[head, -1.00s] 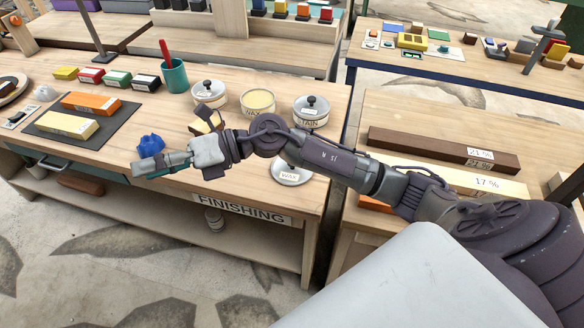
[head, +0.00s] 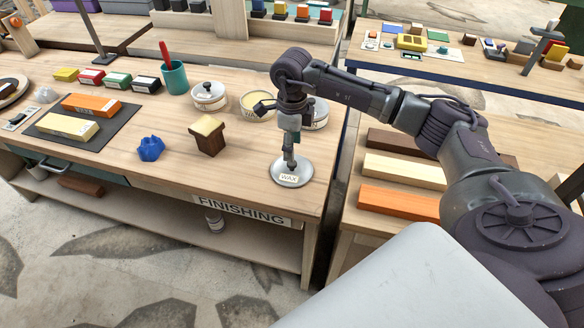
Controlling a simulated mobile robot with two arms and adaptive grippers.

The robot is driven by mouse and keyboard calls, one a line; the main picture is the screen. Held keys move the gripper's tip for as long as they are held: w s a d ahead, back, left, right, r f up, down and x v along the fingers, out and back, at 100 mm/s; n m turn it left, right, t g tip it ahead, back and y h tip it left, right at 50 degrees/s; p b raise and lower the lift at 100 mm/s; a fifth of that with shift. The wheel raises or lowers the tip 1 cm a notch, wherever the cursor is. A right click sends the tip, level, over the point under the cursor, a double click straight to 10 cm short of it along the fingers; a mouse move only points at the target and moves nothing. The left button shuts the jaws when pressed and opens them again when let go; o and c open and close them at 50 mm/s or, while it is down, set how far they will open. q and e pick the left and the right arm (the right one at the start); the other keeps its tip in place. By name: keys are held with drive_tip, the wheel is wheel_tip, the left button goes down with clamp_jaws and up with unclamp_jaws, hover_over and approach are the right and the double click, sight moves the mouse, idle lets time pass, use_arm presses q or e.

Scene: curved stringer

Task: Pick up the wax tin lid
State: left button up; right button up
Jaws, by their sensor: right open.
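The wax tin lid (head: 293,175) is a grey disc with a white label reading WAX. It lies on the finishing bench (head: 250,187) near its right front corner. My right gripper (head: 290,165) points straight down over the lid, with its tips at the lid's knob, which they mostly hide. The jaws are open; I cannot tell whether they touch the knob. The open wax tin (head: 256,113) with pale yellow wax stands behind, partly covered by my right arm. My left gripper does not show.
A lidded tin (head: 208,97) stands left of the wax tin, and the stain tin (head: 319,117) stands behind my gripper. A brown block with a cream top (head: 207,137) and a blue lobed object (head: 150,149) lie to the left. The bench front edge is close to the lid.

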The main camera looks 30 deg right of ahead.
sight(292, 167)
drive_tip(key=shift+f, duration=0.75)
wheel_tip(292, 167, down, 4)
drive_tip(key=shift+s+a+f+p, duration=0.1)
drive_tip(key=shift+p, duration=0.65)
drive_tip(key=shift+f, duration=0.5)
clamp_jaws()
